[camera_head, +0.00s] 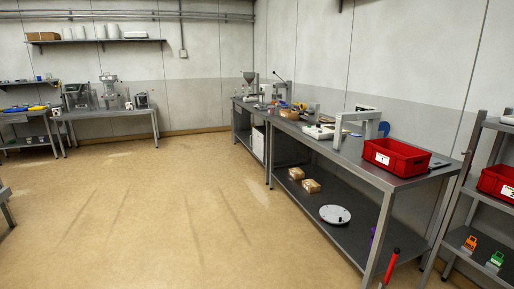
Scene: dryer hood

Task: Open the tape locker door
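I cannot make out a tape locker or its door anywhere in the head view. Neither of my grippers is in view, and no part of my arms shows.
A long grey workbench (345,157) runs along the right wall, with a red bin (396,158) on top. Its lower shelf holds cardboard boxes (311,186) and a round white disc (335,214). A rack (478,190) stands far right. Another bench (110,112) stands back left. The middle floor (150,200) is clear.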

